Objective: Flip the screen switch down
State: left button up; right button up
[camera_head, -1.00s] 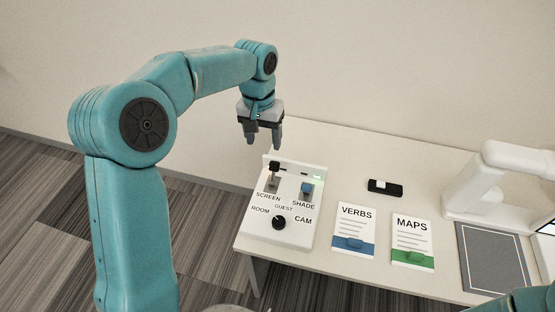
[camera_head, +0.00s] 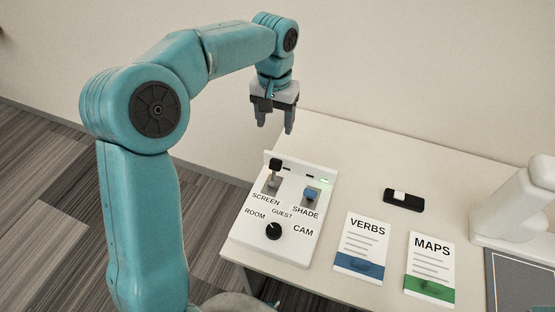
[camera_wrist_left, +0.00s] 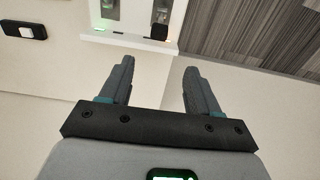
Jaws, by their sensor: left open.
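The white control panel (camera_head: 250,232) sits at the left end of the table. Its screen switch (camera_head: 275,167) has a dark knob on a grey lever above the SCREEN label, and the knob sits toward the back. Beside it is the blue shade switch (camera_head: 312,193). My left gripper (camera_head: 275,128) hangs with its fingers down, open and empty, above and behind the panel's back edge, apart from the switch. In the left wrist view the open fingers (camera_wrist_left: 158,85) show, with the dark switch knob (camera_wrist_left: 159,32) beyond them. My right gripper is not seen.
A dark rotary knob (camera_head: 273,231) is on the panel's front. VERBS (camera_head: 362,246) and MAPS (camera_head: 431,268) cards lie to the right. A black device with a white part (camera_head: 403,200) lies behind them. A white stand (camera_head: 515,205) is at the right. A plain wall rises behind the table.

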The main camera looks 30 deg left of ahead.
aim_at(276, 160)
pick_arm(q)
notch_tip(276, 160, down, 14)
jog(key=shift+d+f, duration=0.1)
jog(key=shift+f, duration=0.55)
